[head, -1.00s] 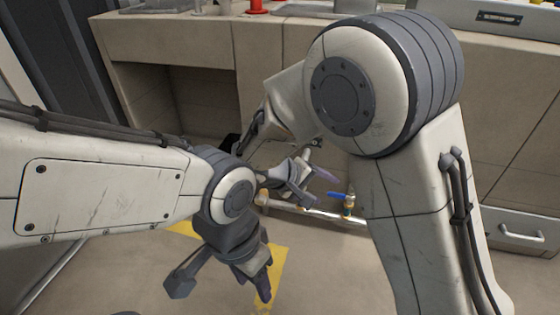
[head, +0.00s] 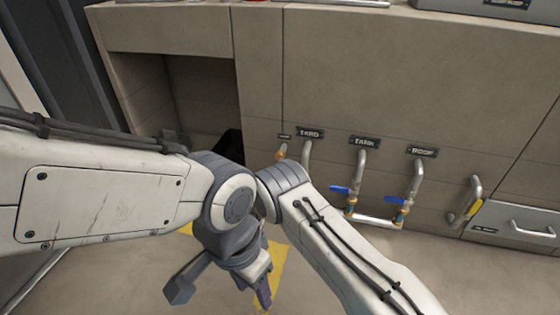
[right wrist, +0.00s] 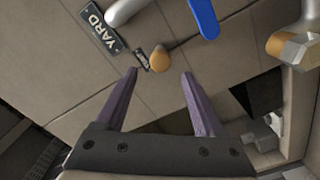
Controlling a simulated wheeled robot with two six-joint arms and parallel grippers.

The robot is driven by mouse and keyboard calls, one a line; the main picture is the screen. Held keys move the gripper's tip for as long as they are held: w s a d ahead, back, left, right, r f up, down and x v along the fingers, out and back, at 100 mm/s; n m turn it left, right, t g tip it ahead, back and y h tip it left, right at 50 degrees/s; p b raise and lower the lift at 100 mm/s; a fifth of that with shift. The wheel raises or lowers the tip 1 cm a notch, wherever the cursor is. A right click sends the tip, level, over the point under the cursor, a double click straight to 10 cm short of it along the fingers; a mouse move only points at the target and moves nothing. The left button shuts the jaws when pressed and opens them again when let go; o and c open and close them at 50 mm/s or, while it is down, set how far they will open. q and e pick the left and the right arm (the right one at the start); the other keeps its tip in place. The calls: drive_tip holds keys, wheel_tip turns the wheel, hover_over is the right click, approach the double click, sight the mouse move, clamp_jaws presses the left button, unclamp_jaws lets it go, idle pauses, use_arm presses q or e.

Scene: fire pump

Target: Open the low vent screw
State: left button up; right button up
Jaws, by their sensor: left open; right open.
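The low vent screw looks like a small orange-brown knob (head: 281,152) under a small dark label, left of the YARD plate, on the beige cabinet front. In the right wrist view the round knob (right wrist: 159,60) lies just beyond and between the fingertips of my right gripper (right wrist: 159,76). That gripper is open with nothing between its purple fingers, and I cannot tell the exact gap to the knob. In the head view my right gripper is hidden behind my arms. My left gripper (head: 262,288) is open and empty, low over the floor.
Grey pipes labelled YARD (head: 310,133), TANK (head: 365,142) and ROOF (head: 422,151) stand to the right. A blue lever (head: 339,190) sits beside the TANK pipe; a blue lever (right wrist: 204,18) is close to the right finger. A drawer handle (head: 532,229) is farther right.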

sight(280, 157)
drive_tip(key=b+x, duration=0.3)
drive_tip(key=x, duration=0.4)
drive_tip(key=shift+w, duration=0.15)
clamp_jaws()
